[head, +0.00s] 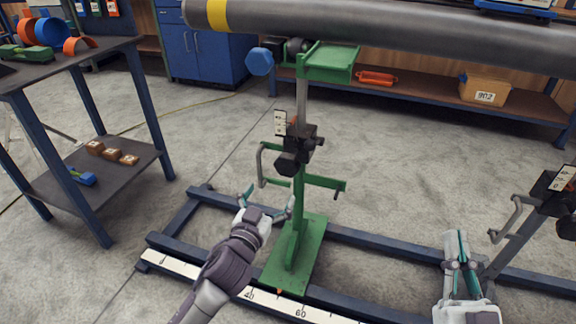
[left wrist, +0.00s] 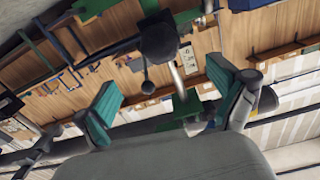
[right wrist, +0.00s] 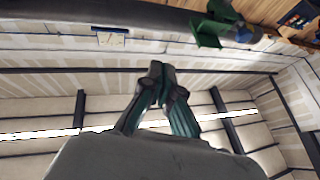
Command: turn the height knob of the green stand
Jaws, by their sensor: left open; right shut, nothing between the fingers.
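The green stand (head: 299,200) rises from a green base plate in the head view, with a black collar (head: 303,137) on its post. A dark knob (head: 288,163) sticks out from the collar toward me. My left gripper (head: 268,202) is open and empty, below and a little left of the knob, apart from it.
A grey pipe (head: 400,30) with a yellow band lies over the stand's green top (head: 328,65). A blue hexagonal knob (head: 260,62) is beside that top. Green side arms and a grey crank handle (head: 262,165) flank the post. A second dark stand (head: 518,240) is at right. A blue floor frame (head: 190,215) carries a ruler.

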